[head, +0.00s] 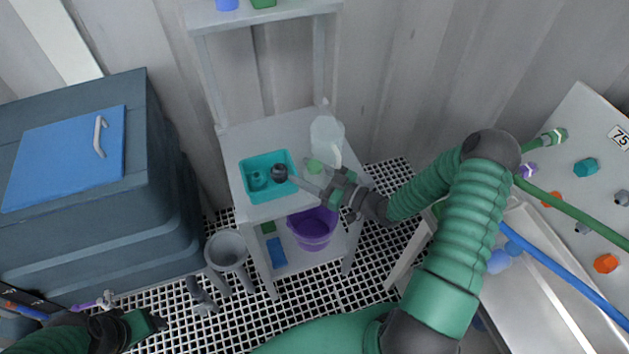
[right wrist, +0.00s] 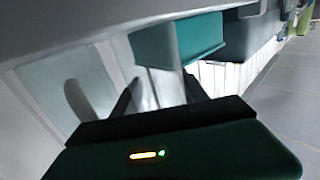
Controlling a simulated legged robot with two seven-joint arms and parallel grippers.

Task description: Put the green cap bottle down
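A small green cap (head: 315,166) shows beside the clear jug, between the finger tips of my right gripper (head: 308,174), above the grey shelf top. The bottle's body is pale and see-through and hard to make out. In the right wrist view, a pale clear shape (right wrist: 163,86) fills the space between the two dark fingers of my right gripper (right wrist: 162,82). I cannot tell if the fingers press on it or if its base touches the shelf. My left gripper (head: 156,321) is low at the left, away from the shelf; its fingers are unclear.
A teal tray (head: 248,200) with a dark round-topped item stands left of the right gripper. A clear jug (head: 326,134) stands behind it. A purple bucket (head: 312,232) is on the lower shelf. The shelf's front strip (head: 290,207) is narrow but bare.

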